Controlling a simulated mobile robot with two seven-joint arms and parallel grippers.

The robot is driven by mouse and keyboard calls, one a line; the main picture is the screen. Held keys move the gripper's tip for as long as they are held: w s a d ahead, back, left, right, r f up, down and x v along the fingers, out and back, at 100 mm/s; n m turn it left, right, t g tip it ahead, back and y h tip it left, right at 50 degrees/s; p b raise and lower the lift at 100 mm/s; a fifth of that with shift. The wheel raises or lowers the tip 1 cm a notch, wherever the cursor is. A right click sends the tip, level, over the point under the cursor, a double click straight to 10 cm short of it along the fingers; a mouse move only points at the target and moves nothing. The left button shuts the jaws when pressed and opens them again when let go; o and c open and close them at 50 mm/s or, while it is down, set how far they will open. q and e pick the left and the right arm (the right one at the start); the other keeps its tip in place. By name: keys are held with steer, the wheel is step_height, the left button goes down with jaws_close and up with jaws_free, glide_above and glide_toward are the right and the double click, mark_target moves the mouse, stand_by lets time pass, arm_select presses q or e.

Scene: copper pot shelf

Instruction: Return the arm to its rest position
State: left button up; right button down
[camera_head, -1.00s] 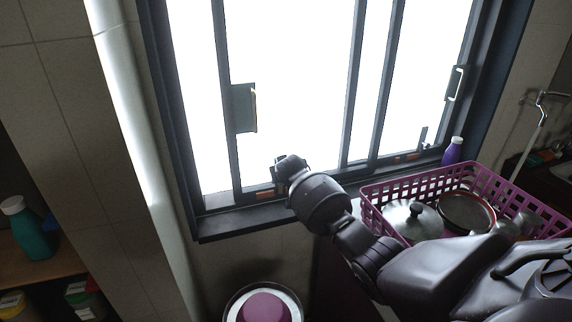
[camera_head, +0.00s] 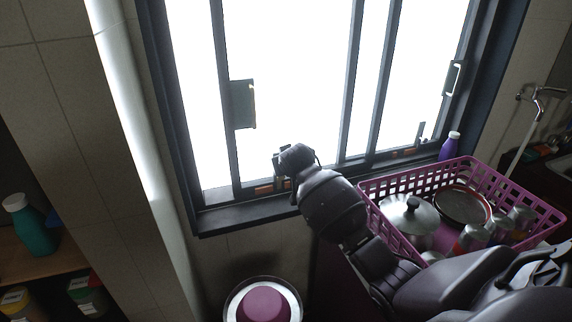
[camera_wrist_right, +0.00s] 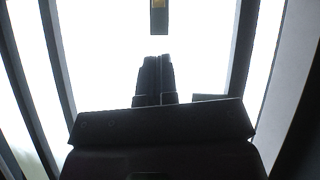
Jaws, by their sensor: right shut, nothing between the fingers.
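My right arm comes in from the lower right in the head view and reaches up toward the window. My right gripper (camera_head: 281,160) is at its far end, in front of the lower part of the window. The right wrist view shows the two fingers of the gripper (camera_wrist_right: 155,62) pressed together, with nothing between them, against the bright panes. My left gripper is not in the frames.
A dark-framed window (camera_head: 300,85) with a handle plate (camera_head: 243,104) stands ahead. At the right a pink basket (camera_head: 373,187) holds a lidded pot (camera_head: 408,217), a pan and cans. A purple bottle (camera_head: 449,146) stands behind it. A teal bottle (camera_head: 33,228) is on a shelf at the left.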

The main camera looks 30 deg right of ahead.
steer(key=shift+s+r, duration=0.1)
steer(key=shift+s, duration=0.1)
stand_by(0.5)
steer(key=a+r+n+t+y, duration=0.2)
steer(key=a+r+n+t, duration=0.2)
steer(key=a+t, duration=0.15)
steer(key=s+a+f+g, duration=0.1)
steer(key=s+a+f, duration=0.1)
steer(key=s+f, duration=0.7)
steer(key=s+a+f+g+y+b, duration=0.1)
steer(key=s+a+f, duration=0.2)
steer(key=s+f, duration=0.6)
steer(key=s+a+f+m+g+b, duration=0.1)
steer(key=s+f, duration=0.8)
steer(key=s, duration=0.9)
steer(key=shift+a+f+g+y, duration=0.3)
steer(key=shift+a+g+y, duration=0.1)
steer(key=shift+a+g, duration=0.25)
